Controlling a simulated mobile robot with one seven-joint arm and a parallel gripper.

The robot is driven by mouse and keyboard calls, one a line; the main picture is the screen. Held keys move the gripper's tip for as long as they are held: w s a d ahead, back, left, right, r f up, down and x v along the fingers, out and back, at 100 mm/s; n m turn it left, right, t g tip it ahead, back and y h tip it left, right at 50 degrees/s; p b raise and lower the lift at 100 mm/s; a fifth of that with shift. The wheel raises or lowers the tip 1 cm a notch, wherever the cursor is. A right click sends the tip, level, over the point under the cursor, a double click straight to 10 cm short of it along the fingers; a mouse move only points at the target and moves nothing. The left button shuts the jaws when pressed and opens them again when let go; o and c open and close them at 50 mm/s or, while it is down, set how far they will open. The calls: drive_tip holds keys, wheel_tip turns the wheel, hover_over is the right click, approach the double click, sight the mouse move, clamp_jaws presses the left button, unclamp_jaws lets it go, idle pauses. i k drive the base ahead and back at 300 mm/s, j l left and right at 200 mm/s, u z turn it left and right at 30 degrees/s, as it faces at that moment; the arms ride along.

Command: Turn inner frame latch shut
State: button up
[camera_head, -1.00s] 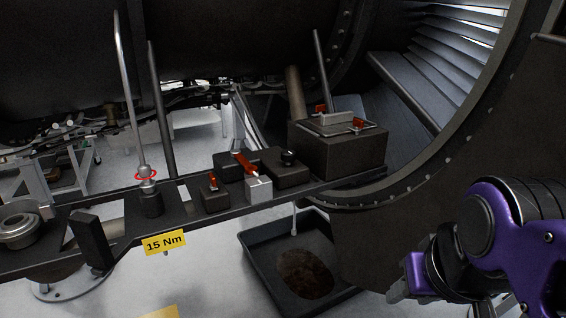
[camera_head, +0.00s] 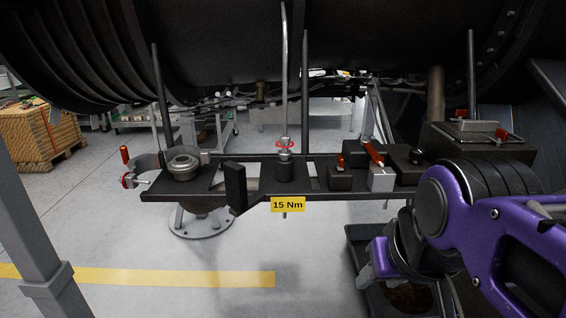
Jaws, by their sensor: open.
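Several red-handled parts sit on the dark frame rail (camera_head: 330,194) under the engine. One is a red lever (camera_head: 373,153) tilted above a silver block (camera_head: 381,179). A small red lever (camera_head: 341,160) stands upright on a dark block (camera_head: 340,179) just left of it. Red tabs (camera_head: 502,134) show on the dark box (camera_head: 470,142) at the right. I cannot tell which of these is the inner frame latch. My gripper (camera_head: 366,274) is open, below and in front of the rail, apart from all of them. My purple arm hides part of the rail's right end.
A yellow "15 Nm" tag (camera_head: 288,204) hangs on the rail. A clamp with a red handle (camera_head: 125,155) is at its left end. A black drip tray (camera_head: 357,250) lies below. A grey post (camera_head: 35,220) stands at left. Floor before the rail is clear.

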sight(460, 113)
drive_tip(key=z, duration=0.9)
